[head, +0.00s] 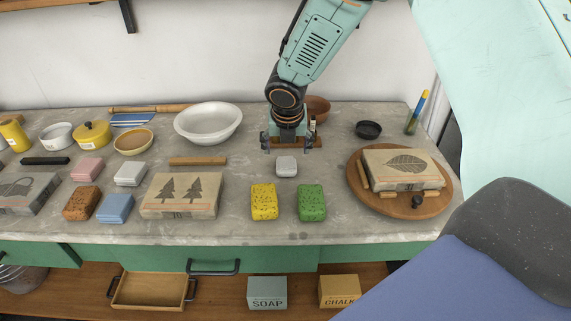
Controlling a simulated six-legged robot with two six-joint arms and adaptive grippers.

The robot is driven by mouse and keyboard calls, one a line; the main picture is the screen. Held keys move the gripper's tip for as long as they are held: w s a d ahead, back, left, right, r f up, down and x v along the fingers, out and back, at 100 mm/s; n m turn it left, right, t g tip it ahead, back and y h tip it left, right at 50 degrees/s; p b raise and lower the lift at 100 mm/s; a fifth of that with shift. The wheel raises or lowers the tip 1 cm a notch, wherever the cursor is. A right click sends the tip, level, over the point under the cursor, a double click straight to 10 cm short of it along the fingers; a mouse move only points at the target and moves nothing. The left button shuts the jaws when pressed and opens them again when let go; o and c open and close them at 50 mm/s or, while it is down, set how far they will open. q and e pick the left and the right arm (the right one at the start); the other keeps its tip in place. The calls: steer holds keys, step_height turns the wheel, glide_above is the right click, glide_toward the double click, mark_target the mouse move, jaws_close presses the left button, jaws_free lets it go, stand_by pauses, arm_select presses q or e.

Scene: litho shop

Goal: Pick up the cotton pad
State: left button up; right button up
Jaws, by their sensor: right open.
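A small pale grey-white pad (286,167), which looks like the cotton pad, lies on the grey stone counter (235,225) behind the yellow and green sponges. My right gripper (287,147) comes down from above, open, with its fingers apart just behind and above this pad. I see nothing held between the fingers. Whether they touch the pad I cannot tell. Another whitish block (130,173) lies further left, beside a pink block (88,168). My left gripper is out of view.
A yellow sponge (264,201) and a green sponge (311,202) lie in front. A white bowl (208,122) stands left of the gripper, a brown bowl (318,107) behind it. A round wooden board (435,202) carries a leaf-printed stone (403,168). A tree-printed stone (181,195) lies left.

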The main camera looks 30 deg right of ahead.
mark_target(286, 163)
steer(key=b+x, duration=0.1)
steer(key=x, duration=0.5)
steer(key=shift+d+f, duration=0.1)
steer(key=shift+f, duration=0.2)
steer(key=shift+w+f, duration=0.3)
steer(key=shift+f, duration=0.15)
steer(key=c, duration=1)
